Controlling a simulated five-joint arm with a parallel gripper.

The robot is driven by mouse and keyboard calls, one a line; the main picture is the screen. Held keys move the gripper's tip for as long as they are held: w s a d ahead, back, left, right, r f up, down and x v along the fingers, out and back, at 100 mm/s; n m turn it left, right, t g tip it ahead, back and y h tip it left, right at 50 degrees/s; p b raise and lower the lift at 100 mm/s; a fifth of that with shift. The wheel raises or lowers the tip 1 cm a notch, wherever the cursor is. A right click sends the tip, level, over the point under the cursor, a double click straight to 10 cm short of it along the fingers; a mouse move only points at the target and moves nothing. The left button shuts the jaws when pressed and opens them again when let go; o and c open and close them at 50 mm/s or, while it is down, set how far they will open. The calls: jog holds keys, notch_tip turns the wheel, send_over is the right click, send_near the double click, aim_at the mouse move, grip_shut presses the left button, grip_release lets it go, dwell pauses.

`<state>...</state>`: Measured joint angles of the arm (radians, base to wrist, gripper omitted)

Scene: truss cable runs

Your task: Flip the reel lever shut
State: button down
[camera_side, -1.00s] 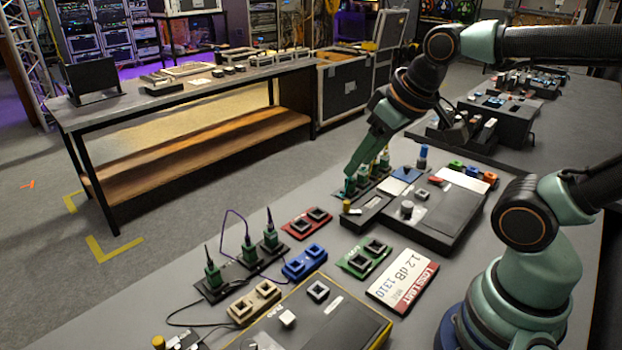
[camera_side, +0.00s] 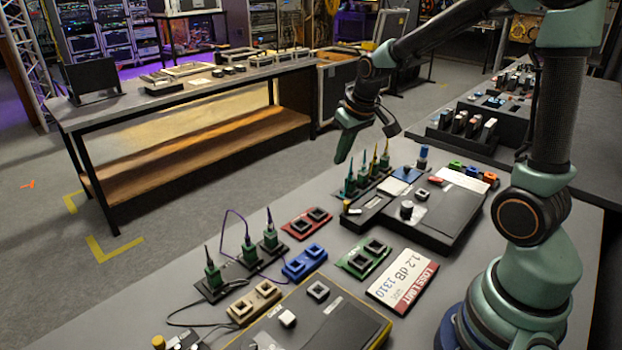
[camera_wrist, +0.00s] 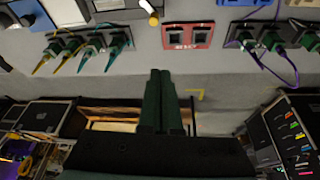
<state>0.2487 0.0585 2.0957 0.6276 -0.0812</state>
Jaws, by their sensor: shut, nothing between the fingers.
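A small pale lever with a yellow tip (camera_side: 347,207) sits at the near left end of the black tester box (camera_side: 440,222). I take it for the reel lever. It also shows at the top of the wrist view (camera_wrist: 148,10), leaning with its yellow tip toward me. My gripper (camera_side: 341,158) is raised above and behind the row of green plugs, apart from the lever. In the wrist view my gripper's two green fingers (camera_wrist: 158,75) lie together, shut and empty.
Green plugs with teal and yellow leads (camera_side: 366,180) stand close behind the box. A red socket block (camera_side: 307,222), a blue one (camera_side: 304,261) and a green one (camera_side: 363,257) lie to the left and front. A loss-limit card (camera_side: 403,281) lies flat in front.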

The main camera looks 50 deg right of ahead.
jog(key=f, duration=0.1)
jog(key=w+d+f, duration=0.1)
jog(key=d+f, duration=0.1)
jog(key=shift+w+d, duration=0.25)
jog(key=x, duration=1)
jog(key=shift+s+a+f, duration=0.1)
jog(key=shift+a, duration=0.05)
jog(key=s, duration=0.2)
jog(key=shift+s+a, duration=0.4)
jog(key=shift+s, duration=0.55)
jog(key=shift+s+a+n, duration=0.1)
jog(key=shift+a+n, duration=0.15)
jog(key=shift+n, duration=0.35)
